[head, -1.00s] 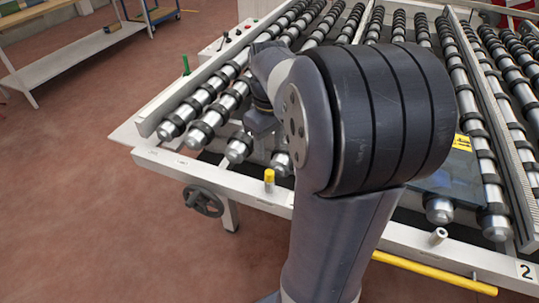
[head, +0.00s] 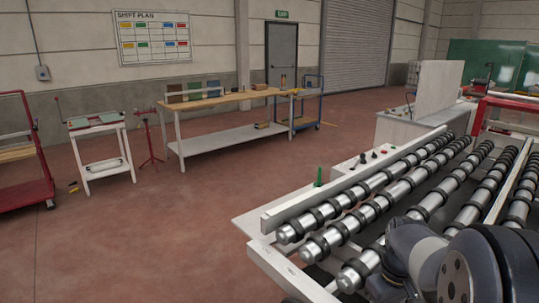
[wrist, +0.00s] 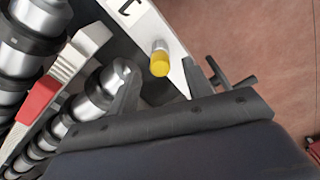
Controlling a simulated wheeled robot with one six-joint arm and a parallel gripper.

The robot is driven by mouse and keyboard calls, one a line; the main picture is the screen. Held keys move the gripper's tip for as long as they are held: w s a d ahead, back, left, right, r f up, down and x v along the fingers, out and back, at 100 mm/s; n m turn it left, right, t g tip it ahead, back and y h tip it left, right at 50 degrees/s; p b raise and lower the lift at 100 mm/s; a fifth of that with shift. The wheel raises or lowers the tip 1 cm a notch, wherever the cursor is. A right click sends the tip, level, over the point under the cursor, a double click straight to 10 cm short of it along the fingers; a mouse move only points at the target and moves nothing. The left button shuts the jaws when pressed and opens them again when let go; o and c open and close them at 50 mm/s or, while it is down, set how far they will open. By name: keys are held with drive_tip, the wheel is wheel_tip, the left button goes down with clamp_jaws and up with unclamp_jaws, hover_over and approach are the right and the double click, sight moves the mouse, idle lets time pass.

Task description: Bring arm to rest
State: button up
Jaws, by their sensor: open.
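My gripper (wrist: 161,82) shows in the wrist view with its two dark fingers apart and nothing between them that it holds. A yellow-capped post (wrist: 160,60) on the conveyor's pale frame shows beyond the gap; I cannot tell the distance. In the head view my arm is at the lower right corner, over the near end of the roller conveyor (head: 262,222), and the gripper itself is out of sight there.
Rollers (wrist: 28,62) lie left in the wrist view, by a red and white piece (wrist: 40,98). In the head view a workbench (head: 222,100), a small stand (head: 100,145) and a red cart (head: 25,160) stand behind open floor (head: 150,230).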

wheel_tip(320, 180, down, 3)
drive_tip(key=shift+r, duration=0.1)
drive_tip(key=shift+r+p, duration=0.4)
drive_tip(key=shift+r, duration=0.05)
drive_tip(key=shift+f+b, duration=0.4)
drive_tip(key=shift+f, duration=0.05)
wheel_tip(320, 180, up, 10)
wheel_tip(320, 180, down, 10)
drive_tip(key=shift+f, duration=0.15)
wheel_tip(320, 180, up, 4)
drive_tip(key=p, duration=0.3)
drive_tip(key=shift+r, duration=0.2)
drive_tip(key=shift+r+p, duration=1.55)
drive_tip(key=shift+r, duration=1.05)
